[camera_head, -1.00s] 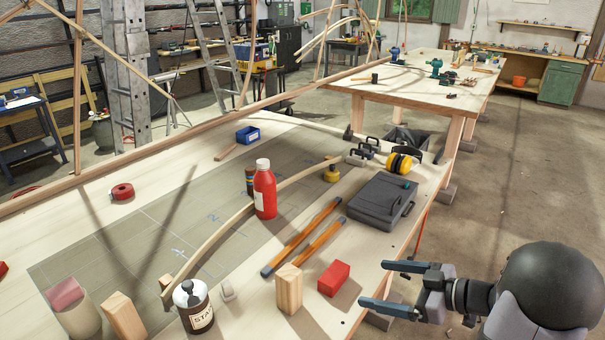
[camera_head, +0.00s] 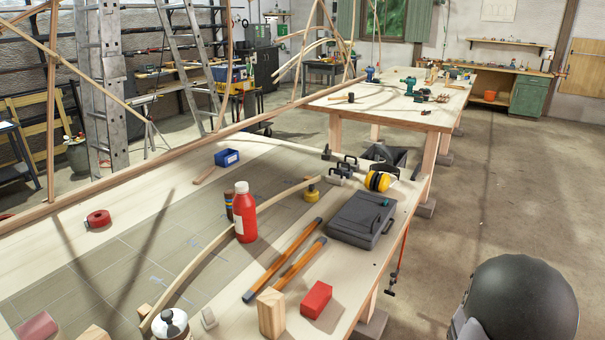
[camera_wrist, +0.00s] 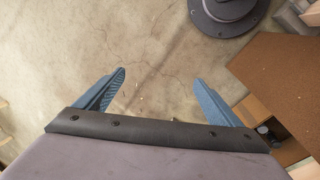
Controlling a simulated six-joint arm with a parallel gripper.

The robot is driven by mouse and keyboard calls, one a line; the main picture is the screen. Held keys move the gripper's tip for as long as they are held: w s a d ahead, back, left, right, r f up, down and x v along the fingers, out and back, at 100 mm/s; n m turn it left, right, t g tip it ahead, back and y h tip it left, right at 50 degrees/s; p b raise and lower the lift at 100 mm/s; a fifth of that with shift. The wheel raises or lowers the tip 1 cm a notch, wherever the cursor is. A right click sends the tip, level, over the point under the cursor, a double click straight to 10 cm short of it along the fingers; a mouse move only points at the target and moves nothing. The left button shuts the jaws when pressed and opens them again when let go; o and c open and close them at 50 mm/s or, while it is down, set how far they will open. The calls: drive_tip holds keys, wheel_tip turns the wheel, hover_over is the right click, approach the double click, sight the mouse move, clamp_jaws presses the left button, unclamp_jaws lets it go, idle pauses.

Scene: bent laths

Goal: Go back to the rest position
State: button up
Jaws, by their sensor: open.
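My gripper (camera_wrist: 158,88) shows in the wrist view with its two blue fingers spread wide apart. Nothing is between them; bare concrete floor lies behind. In the head view the gripper is out of the picture; only a dark rounded part of my arm shows at the lower right, beside the workbench (camera_head: 345,262) and clear of it.
On the bench stand a grey case (camera_head: 360,219), a red block (camera_head: 316,299), a wooden block (camera_head: 271,313), two orange-and-dark bars (camera_head: 283,262), a blue bin (camera_head: 227,157) and a red tape roll (camera_head: 98,219). A second table (camera_head: 400,112) stands behind. The floor at right is open.

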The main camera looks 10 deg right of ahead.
drive_tip(key=s+a+r+m+g+y+p, duration=0.1)
drive_tip(key=s+a+r+m+y, duration=0.15)
drive_tip(key=a, duration=0.85)
drive_tip(key=w+a+r+n+t+p, duration=0.1)
drive_tip(key=w+a+r+n+p, duration=0.1)
drive_tip(key=a+r, duration=0.3)
drive_tip(key=w+a+r+n+t+p, duration=0.1)
drive_tip(key=w+a+r+n, duration=0.3)
drive_tip(key=a, duration=0.7)
drive_tip(key=shift+a+r+p, duration=0.35)
drive_tip(key=shift+a+r, duration=0.05)
drive_tip(key=shift+r, duration=0.1)
drive_tip(key=shift+w, duration=0.1)
